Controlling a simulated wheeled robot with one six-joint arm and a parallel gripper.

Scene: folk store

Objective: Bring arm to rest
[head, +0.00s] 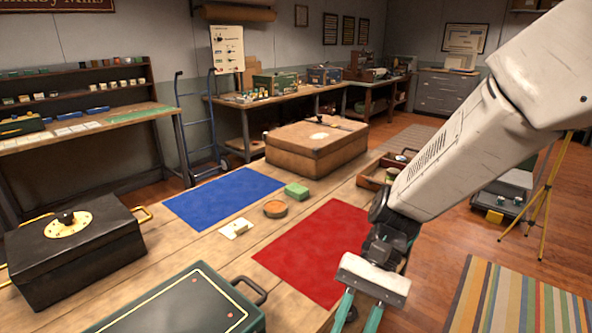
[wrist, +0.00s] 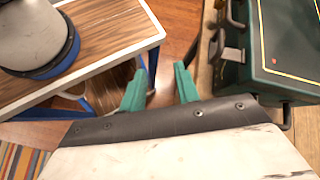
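My gripper (head: 359,314) is at the lower middle right of the head view, beside the near edge of the wooden table and pointing down. The frame's bottom edge cuts off its teal fingertips there. In the wrist view both teal fingers (wrist: 160,78) show, set apart with nothing between them. My arm is stretched out and down from the upper right of the head view. The fingers hang over the gap beside the dark green case (wrist: 290,45), which does not appear to touch them.
The wooden table (head: 345,190) bears a red mat (head: 315,250), blue mat (head: 222,198), black box (head: 75,255), green case (head: 185,305), brown case (head: 315,148), green block (head: 296,191) and round orange dish (head: 275,209). A yellow tripod (head: 543,205) stands at right. Floor shows beyond the striped rug (head: 515,300).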

